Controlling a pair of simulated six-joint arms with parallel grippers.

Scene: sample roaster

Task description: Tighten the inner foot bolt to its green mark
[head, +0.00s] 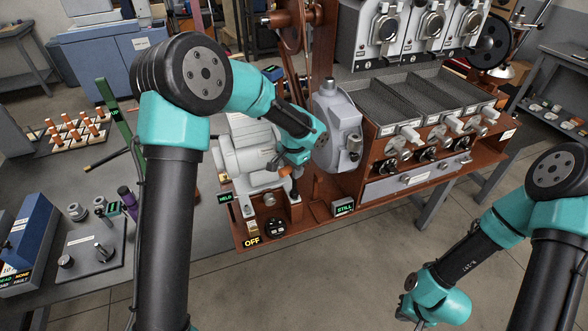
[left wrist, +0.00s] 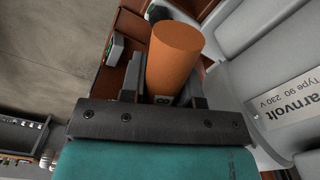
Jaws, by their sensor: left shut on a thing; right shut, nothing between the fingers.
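My left gripper (head: 292,168) is at the right end of the grey motor (head: 245,152), above its foot. It is shut on an orange driver handle (left wrist: 175,58), which stands between the fingers in the left wrist view and carries a label with an 8. The lower end of this driver, the inner foot bolt and its green mark cannot be made out behind the gripper and motor. My right gripper (head: 408,308) is low at the right, away from the motor, shut and empty; its fingertips barely show.
A red-brown machine base (head: 318,214) carries the motor, a HELD display (head: 225,198), a STILL display (head: 343,207) and an OFF switch (head: 252,229). A rack (head: 62,140) with several orange-handled tools stands at the left. Grey housing (head: 338,125) stands close right of the left gripper.

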